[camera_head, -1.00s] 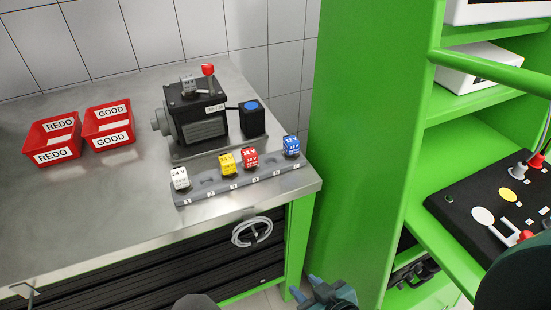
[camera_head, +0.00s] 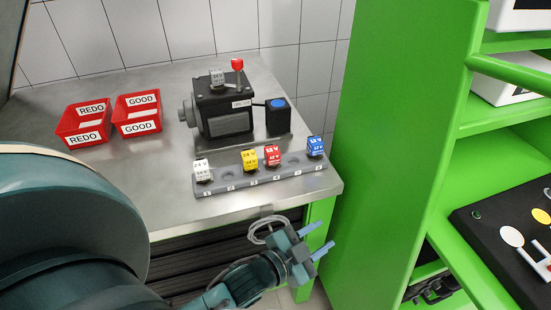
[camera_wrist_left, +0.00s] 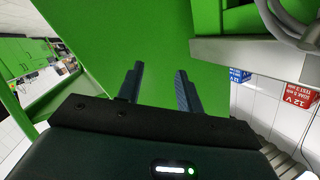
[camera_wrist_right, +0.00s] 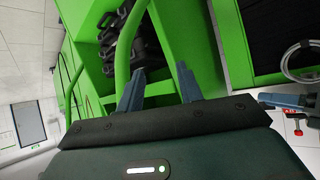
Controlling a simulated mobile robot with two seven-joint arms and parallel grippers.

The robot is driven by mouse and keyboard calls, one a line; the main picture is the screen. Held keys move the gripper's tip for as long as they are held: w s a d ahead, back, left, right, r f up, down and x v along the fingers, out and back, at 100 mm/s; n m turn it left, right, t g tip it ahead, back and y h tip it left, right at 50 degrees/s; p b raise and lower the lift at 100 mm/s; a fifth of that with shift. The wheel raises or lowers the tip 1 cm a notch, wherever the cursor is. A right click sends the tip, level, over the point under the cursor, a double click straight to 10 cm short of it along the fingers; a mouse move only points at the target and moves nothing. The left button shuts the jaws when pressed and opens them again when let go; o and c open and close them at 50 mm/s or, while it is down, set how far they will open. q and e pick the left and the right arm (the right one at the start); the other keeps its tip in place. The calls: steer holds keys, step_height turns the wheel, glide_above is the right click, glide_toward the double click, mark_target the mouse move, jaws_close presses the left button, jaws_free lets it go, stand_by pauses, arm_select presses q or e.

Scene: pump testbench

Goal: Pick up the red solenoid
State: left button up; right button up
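The red solenoid (camera_head: 272,157) stands upright in the grey holder strip (camera_head: 225,186) near the bench's front edge, between the yellow solenoid (camera_head: 249,160) and the blue solenoid (camera_head: 315,147). It also shows at the right edge of the left wrist view (camera_wrist_left: 297,104). My left gripper (camera_head: 318,240) is open and empty, in front of and below the bench edge, apart from the solenoids; its spread fingers show in the left wrist view (camera_wrist_left: 158,78). My right gripper (camera_wrist_right: 160,75) is open and empty in its wrist view, facing the green shelving; the head view does not show it.
A white solenoid (camera_head: 203,171) sits at the strip's left end. The black pump (camera_head: 225,110) stands behind the strip. Red REDO (camera_head: 83,140) and GOOD (camera_head: 137,127) bins are at the back left. A cable coil (camera_head: 270,231) hangs below the edge. Green shelving (camera_head: 390,130) stands at the right.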

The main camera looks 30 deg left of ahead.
arm_select(q)
steer(key=w+d+r+m+t+h, duration=0.1)
steer(key=w+d+r+m+h, duration=0.25)
steer(key=r+m, duration=0.3)
steer(key=w+d+r+m+h, duration=0.2)
steer(key=r+m+h, duration=0.3)
steer(key=m, duration=0.2)
step_height(320, 180, up, 9)
steer(key=n+g+y+b, duration=0.4)
steer(key=n+g+y, duration=1.1)
steer(key=n, duration=1.8)
glide_above(272, 149)
steer(key=h, duration=0.1)
steer(key=shift+g, duration=0.4)
step_height(272, 149, down, 7)
steer(key=shift+s+f+p, duration=0.1)
steer(key=shift+f+p, duration=0.1)
steer(key=shift+p, duration=0.2)
steer(key=shift+f+p, duration=0.5)
steer(key=shift+f, duration=1.8)
steer(key=c, duration=0.5)
arm_select(e)
steer(key=shift+w+a+t+y, duration=0.3)
steer(key=shift+w+a, duration=0.15)
steer(key=shift+a, duration=0.05)
